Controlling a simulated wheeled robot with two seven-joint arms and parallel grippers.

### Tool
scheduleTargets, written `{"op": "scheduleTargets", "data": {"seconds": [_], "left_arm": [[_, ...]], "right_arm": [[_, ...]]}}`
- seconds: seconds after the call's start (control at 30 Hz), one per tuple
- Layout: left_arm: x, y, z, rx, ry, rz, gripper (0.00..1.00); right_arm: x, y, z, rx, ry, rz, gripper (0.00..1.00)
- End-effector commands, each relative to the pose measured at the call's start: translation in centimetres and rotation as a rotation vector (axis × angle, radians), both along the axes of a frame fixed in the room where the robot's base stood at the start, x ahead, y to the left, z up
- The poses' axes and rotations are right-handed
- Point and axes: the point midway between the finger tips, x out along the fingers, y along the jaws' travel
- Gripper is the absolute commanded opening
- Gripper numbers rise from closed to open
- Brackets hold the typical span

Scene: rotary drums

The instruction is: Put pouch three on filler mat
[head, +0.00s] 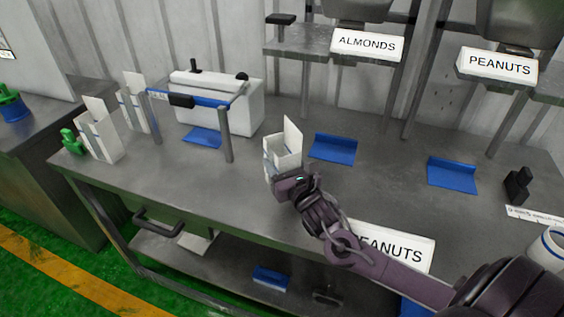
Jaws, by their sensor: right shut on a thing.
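A white open-topped pouch (284,152) stands upright at the middle of the grey table. My right gripper (284,181) is shut on its lower front part, and the gripper hides some of it. I cannot tell whether the pouch touches the table or which number it bears. A blue mat (333,149) lies just right of the pouch, below the ALMONDS sign. Another blue mat (452,174) lies below the PEANUTS sign. A third blue mat (202,138) lies under the blue bar of the white machine. Which one is the filler mat is not marked. My left gripper is out of view.
Two more white pouches (100,140) (138,111) stand at the table's left end beside a green object (72,142). The white machine (229,101) with its posts stands left of the held pouch. A PEANUTS sign (400,246) is at the front edge, partly behind my right arm.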

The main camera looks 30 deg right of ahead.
Motion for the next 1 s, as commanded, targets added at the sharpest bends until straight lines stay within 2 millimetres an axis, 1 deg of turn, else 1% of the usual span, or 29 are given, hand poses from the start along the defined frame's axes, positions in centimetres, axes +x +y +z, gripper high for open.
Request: {"op": "scheduleTargets", "data": {"seconds": [0.23,0.33,0.37,0.5,0.73,0.83,0.93,1.0], "left_arm": [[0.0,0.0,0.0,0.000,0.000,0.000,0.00],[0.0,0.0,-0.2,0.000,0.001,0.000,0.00],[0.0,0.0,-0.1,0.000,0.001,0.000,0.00],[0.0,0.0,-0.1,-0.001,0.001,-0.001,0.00],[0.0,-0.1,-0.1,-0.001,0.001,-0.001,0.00],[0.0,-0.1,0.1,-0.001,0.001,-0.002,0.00],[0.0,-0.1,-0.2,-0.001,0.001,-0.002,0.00],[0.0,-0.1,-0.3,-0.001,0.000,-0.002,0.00]], "right_arm": [[0.0,0.0,0.0,0.000,-0.002,0.000,0.19],[0.0,0.0,-0.3,0.001,-0.002,0.000,0.19],[0.0,0.0,-0.2,0.001,-0.001,0.000,0.58],[0.0,0.0,-0.2,0.001,-0.001,0.000,0.76],[0.0,0.0,-0.2,0.001,-0.001,0.000,0.76],[0.0,0.0,0.2,0.001,-0.002,0.000,0.76],[-0.8,0.1,-0.1,0.000,0.000,0.001,0.76],[-1.9,0.2,-0.2,-0.001,0.001,0.002,0.76]]}}
